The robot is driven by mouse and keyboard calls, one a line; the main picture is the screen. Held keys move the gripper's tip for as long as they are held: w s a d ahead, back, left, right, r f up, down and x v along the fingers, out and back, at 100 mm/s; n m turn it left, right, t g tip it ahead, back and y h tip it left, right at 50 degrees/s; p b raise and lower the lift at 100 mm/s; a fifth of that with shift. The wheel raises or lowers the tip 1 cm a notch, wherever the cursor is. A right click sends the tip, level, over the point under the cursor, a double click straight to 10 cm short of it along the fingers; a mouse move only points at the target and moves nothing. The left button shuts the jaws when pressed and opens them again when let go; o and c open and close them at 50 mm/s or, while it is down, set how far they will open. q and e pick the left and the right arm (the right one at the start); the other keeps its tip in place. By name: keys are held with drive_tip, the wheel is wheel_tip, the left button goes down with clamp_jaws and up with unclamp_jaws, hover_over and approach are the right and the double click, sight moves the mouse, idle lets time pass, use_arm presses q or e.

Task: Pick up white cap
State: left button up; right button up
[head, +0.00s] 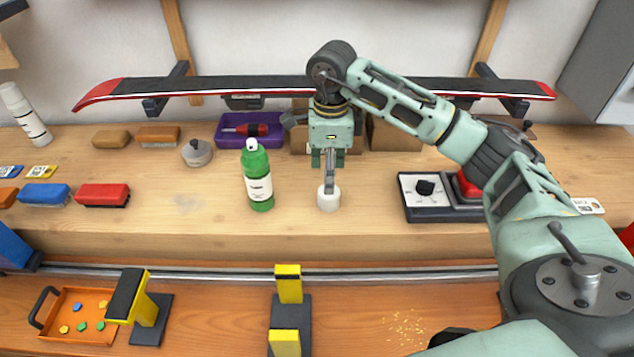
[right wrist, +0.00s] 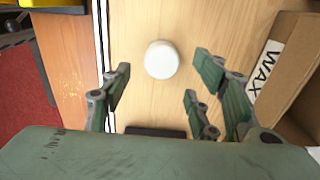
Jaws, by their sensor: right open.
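The white cap (head: 328,199) is a short round cylinder standing on the wooden bench top, to the right of the green bottle. It also shows in the right wrist view as a white disc (right wrist: 161,60). My right gripper (head: 330,183) points down right over the cap. In the right wrist view its fingers (right wrist: 160,84) are spread and empty, with the cap beyond the tips and roughly between their lines. Whether a fingertip touches the cap I cannot tell. My left gripper is in neither view.
The green bottle (head: 258,178) stands close left of the cap. A control box (head: 440,212) with a black knob is to the right. An open cardboard box marked WAX (right wrist: 285,85) is nearby. A ski (head: 230,86) lies across brackets behind. The bench front edge is close.

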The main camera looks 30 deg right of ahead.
sight(329, 197)
drive_tip(key=f+p, duration=0.1)
drive_tip(key=f, duration=0.1)
drive_tip(key=s+f+p, duration=0.1)
drive_tip(key=f, duration=0.1)
drive_tip(key=shift+f+p, duration=0.15)
drive_tip(key=shift+p, duration=0.25)
drive_tip(key=f, duration=0.2)
drive_tip(key=shift+w+f, duration=0.4)
drive_tip(key=shift+f, duration=0.1)
drive_tip(key=shift+c, duration=0.7)
drive_tip(key=c, duration=0.5)
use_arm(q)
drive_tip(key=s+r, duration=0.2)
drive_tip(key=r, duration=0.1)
